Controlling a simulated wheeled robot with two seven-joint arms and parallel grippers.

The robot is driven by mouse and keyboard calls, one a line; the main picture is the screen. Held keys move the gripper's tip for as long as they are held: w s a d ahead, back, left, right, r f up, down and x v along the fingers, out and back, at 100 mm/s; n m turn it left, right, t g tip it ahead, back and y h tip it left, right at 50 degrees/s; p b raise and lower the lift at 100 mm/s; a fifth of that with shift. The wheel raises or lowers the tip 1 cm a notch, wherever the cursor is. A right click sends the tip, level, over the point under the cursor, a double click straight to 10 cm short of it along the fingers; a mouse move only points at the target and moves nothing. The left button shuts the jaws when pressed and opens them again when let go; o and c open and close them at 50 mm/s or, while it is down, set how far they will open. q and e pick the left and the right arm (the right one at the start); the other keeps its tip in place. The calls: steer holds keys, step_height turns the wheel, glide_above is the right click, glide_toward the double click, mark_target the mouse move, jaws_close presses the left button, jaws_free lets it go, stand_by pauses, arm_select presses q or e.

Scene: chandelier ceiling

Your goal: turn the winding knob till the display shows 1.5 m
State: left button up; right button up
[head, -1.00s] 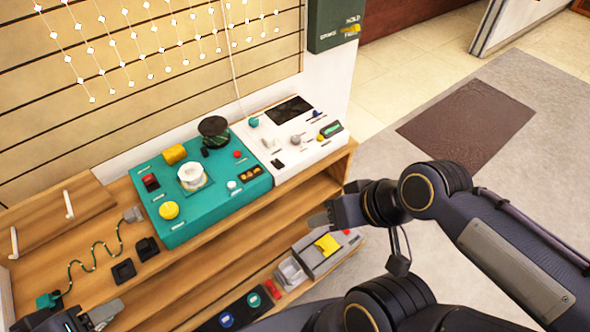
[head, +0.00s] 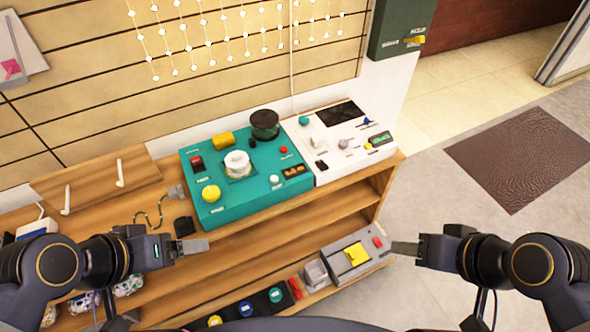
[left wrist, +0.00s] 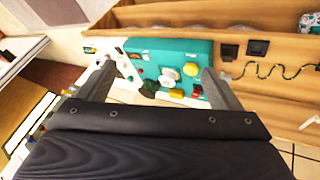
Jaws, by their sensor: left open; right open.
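A teal panel (head: 240,204) sits on the wooden bench. It carries a white round knob (head: 237,161), a yellow knob (head: 211,193), a dark reel (head: 265,123) and a small dark display (head: 293,171) with orange marks too small to read. I cannot tell for sure which part is the winding knob. My left gripper (head: 205,246) is in front of the panel, apart from it. In the left wrist view its fingers (left wrist: 158,68) are spread and empty, with the panel (left wrist: 150,47) beyond. My right gripper (head: 398,248) is open and empty, to the right of the lower shelf.
A white panel (head: 328,168) with a dark screen adjoins the teal one. A grey box with a yellow part (head: 356,254) and a dark button strip (head: 246,306) are on the lower shelf. A black square piece (head: 184,227) lies left of the teal panel. Floor to the right is open.

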arm_select(q)
steer(key=c, duration=0.4)
steer(key=n+g+y+b, duration=0.4)
steer(key=n+g+b, duration=0.2)
steer(key=n+b, duration=0.15)
glide_above(211, 192)
steer(key=shift+n, duration=0.25)
step_height(211, 192, down, 16)
steer(key=shift+s+f, duration=0.1)
steer(key=shift+s, duration=0.05)
steer(key=shift+w+f, duration=0.2)
steer(key=shift+f, duration=0.45)
step_height(211, 192, down, 7)
